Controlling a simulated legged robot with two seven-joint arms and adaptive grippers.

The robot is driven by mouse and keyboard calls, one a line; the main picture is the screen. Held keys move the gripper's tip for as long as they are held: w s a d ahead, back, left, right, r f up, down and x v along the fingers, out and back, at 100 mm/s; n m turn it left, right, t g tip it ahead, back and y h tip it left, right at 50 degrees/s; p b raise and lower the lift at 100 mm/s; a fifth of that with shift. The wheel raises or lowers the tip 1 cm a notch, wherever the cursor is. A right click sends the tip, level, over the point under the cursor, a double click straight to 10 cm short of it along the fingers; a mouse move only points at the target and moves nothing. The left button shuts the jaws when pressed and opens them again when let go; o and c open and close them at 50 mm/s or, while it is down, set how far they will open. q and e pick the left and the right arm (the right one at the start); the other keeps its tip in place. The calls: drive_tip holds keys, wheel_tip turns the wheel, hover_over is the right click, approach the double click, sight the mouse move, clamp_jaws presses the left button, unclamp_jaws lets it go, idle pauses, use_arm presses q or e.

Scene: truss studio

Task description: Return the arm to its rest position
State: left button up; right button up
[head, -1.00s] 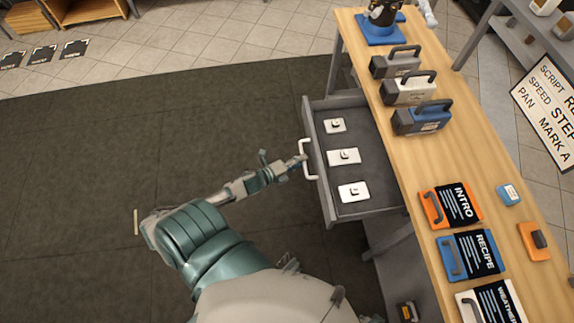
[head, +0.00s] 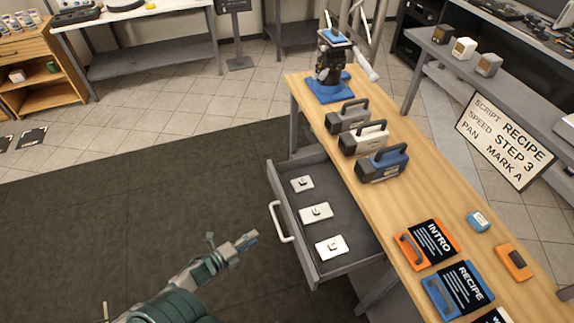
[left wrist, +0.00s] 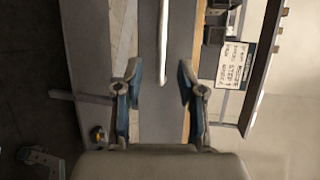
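My left arm comes in from the lower left in the head view, with its left gripper (head: 250,238) in front of the drawer and apart from its white handle (head: 281,222). In the left wrist view the left gripper (left wrist: 158,85) has its two fingers spread with nothing between them. The white handle bar (left wrist: 163,45) shows beyond the fingertips there. The grey drawer (head: 356,246) is pulled out from under the wooden table. My right gripper does not show in either view.
Three white cards (head: 316,212) lie in the drawer. The wooden table (head: 400,205) carries camera-like boxes (head: 383,163), the INTRO board (head: 427,243) and the RECIPE board (head: 458,288). A sign (head: 505,140) stands beyond it. Dark floor left of the drawer is clear.

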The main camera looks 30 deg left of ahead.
use_arm(q)
drive_tip(key=s+d+f+n+g+y+p, duration=0.1)
drive_tip(key=s+f+n+g+y, duration=0.15)
drive_tip(key=f+n, duration=0.45)
drive_tip(key=s+f+n+g+y+p, duration=0.1)
drive_tip(key=s+f+n+g+y, duration=0.2)
drive_tip(key=f, duration=0.6)
drive_tip(key=s+d+f+n+g+h+p, duration=0.1)
drive_tip(key=s+d+f+n+g, duration=0.7)
drive_tip(key=s+d+f, duration=0.3)
drive_tip(key=s+d+n, duration=0.1)
drive_tip(key=d, duration=0.3)
drive_tip(key=shift+s+n+h, duration=0.3)
drive_tip(key=shift+s+h, duration=0.05)
drive_tip(key=shift+s, duration=0.05)
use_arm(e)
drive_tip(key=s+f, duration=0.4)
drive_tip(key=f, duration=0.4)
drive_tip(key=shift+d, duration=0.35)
use_arm(q)
drive_tip(key=shift+a+f, duration=0.15)
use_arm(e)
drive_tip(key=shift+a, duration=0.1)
